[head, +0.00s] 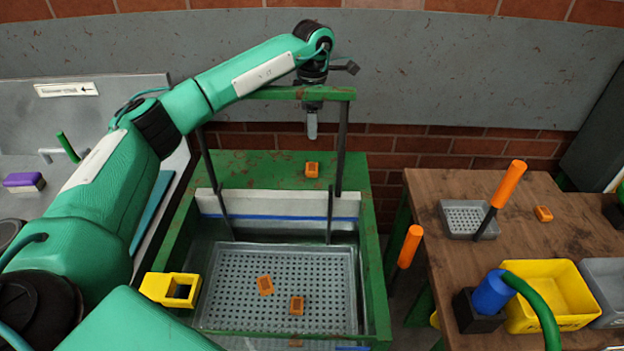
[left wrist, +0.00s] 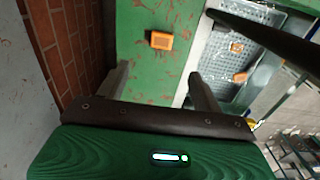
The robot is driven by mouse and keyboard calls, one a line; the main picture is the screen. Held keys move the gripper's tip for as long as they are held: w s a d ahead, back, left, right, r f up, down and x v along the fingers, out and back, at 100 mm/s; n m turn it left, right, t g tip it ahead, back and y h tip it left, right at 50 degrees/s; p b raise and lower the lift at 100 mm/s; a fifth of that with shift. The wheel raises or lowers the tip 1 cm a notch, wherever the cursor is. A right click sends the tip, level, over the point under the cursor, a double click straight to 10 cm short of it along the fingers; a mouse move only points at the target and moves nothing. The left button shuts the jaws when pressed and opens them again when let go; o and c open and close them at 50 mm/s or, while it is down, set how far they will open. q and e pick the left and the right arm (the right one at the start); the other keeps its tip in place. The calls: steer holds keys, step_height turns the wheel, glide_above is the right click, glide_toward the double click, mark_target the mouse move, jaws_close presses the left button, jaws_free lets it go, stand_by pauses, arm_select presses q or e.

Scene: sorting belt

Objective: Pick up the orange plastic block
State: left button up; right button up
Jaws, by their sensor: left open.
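An orange plastic block (head: 312,169) sits on the green top at the back of the belt frame. It also shows in the left wrist view (left wrist: 171,41), beyond the fingertips and roughly between their lines. My left gripper (head: 312,128) hangs fingers down above and behind this block in the head view, apart from it. In the left wrist view its two fingers (left wrist: 161,84) stand wide apart with nothing between them. Two more orange blocks (head: 265,285) (head: 297,305) lie in the perforated grey tray (head: 225,318). Another orange block (head: 543,213) lies on the wooden table. My right gripper is not seen.
A green bar (head: 300,93) on dark posts (head: 342,150) spans the frame close to my left gripper. A yellow holder (head: 170,288) is at the tray's left. The wooden table (head: 590,235) carries a small grey tray (head: 460,222), an orange-handled tool (head: 508,184) and a yellow bin (head: 548,318).

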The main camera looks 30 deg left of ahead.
arm_select(q)
steer(key=f, duration=0.1)
steer(key=p, duration=0.2)
glide_above(312, 167)
steer(key=f, duration=0.7)
steer(key=shift+w+f, duration=0.2)
steer(key=shift+f, duration=0.45)
steer(key=shift+s+f+p, duration=0.15)
steer(key=shift+f+p, duration=0.55)
steer(key=shift+f, duration=1.7)
steer(key=c, duration=1.1)
steer(key=shift+o, duration=0.2)
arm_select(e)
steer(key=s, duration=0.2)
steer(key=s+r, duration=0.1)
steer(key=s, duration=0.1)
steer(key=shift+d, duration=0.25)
